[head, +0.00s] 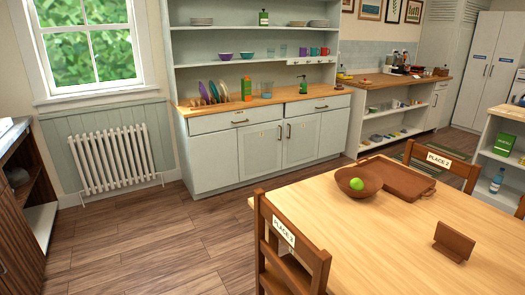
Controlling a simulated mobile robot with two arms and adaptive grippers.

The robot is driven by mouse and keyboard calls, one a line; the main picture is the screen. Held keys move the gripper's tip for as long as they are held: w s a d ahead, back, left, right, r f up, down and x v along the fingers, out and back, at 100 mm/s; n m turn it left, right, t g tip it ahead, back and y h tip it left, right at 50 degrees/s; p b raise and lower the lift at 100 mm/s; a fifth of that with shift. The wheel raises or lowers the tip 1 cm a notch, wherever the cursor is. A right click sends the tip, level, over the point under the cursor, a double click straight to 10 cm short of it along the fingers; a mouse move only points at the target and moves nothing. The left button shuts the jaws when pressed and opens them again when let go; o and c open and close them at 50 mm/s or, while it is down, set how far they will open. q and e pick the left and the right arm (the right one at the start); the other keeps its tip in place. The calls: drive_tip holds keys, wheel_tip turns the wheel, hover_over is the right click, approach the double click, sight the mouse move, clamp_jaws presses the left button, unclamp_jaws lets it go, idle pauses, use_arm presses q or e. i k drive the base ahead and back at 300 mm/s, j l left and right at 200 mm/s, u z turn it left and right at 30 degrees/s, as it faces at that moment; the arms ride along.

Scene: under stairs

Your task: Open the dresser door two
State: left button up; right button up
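The pale grey-green dresser (215,165) stands against the back wall, left of the picture's middle, with a wooden top and open shelves above. Below two drawers are two middle doors, a left door (256,152) and a right door (302,146), with upright handles near their shared edge. Both look shut. Each has a small mark near its top, too small to read, so I cannot tell which is door two. Neither of my grippers is in view.
Floor (150,235) is clear before the dresser. A radiator (118,158) is at left.

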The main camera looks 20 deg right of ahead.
sight(260, 145)
drive_tip(key=i+j+u, duration=0.2)
drive_tip(key=i, duration=0.2)
drive_tip(key=i+j+u, duration=0.2)
drive_tip(key=i, duration=0.2)
drive_tip(key=i+j, duration=0.1)
drive_tip(key=i, duration=1.75)
drive_tip(key=i+l+z, duration=0.15)
drive_tip(key=i+z, duration=0.25)
drive_tip(key=i, duration=0.5)
drive_tip(key=i+j+z, duration=0.1)
drive_tip(key=i+z, duration=0.3)
drive_tip(key=i, duration=0.45)
